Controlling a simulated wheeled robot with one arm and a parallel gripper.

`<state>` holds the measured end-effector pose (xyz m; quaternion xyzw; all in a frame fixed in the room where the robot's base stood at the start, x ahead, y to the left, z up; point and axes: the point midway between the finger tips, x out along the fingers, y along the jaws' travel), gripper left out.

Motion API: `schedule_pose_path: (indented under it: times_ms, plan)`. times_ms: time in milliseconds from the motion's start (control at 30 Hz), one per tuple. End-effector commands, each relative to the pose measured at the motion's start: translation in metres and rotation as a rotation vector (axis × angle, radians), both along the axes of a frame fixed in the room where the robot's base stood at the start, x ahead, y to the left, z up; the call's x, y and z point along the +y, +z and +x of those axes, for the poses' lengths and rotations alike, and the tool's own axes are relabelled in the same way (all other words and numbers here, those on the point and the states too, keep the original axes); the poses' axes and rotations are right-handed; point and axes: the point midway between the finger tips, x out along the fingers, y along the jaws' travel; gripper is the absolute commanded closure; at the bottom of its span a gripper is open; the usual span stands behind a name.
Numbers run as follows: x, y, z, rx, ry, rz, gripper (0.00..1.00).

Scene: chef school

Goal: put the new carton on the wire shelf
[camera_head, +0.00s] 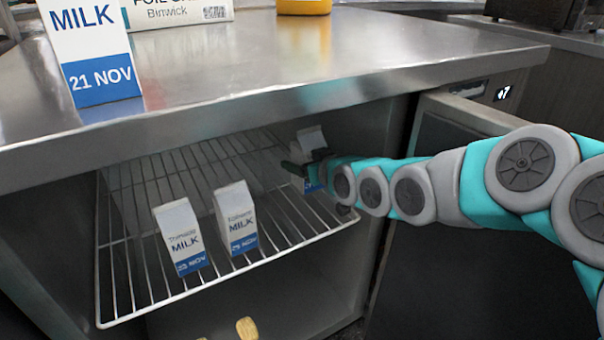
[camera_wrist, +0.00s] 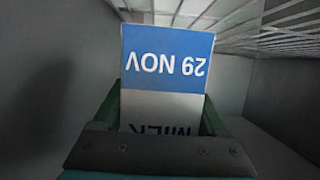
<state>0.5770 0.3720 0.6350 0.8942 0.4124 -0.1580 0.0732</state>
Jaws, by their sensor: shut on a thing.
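My gripper (camera_head: 308,166) reaches into the open fridge under the counter and is shut on a white and blue milk carton (camera_head: 311,138). In the wrist view this carton (camera_wrist: 168,62) reads 29 NOV, upside down in the picture, between the fingers. It is at the right part of the wire shelf (camera_head: 120,318); my gripper hides part of it. I cannot tell if its base touches the wires. Two other milk cartons stand upright on the shelf, one at the front left (camera_head: 181,237) and one right of it (camera_head: 236,218).
A milk carton marked 21 NOV (camera_head: 90,50) stands on the steel counter (camera_head: 250,65), near a foil box (camera_head: 178,12). The opened fridge door (camera_head: 430,270) is at the right, below my arm. The shelf's back left is clear.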

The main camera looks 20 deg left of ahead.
Motion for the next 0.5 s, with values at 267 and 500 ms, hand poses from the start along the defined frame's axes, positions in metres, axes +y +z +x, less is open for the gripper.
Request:
schedule_pose_path:
  times_ms: [267,500]
  plan:
    - [0.000,-0.025,0.002,0.002,-0.001,-0.002,1.00]
    - [0.001,-0.034,0.001,-0.001,0.000,0.003,1.00]
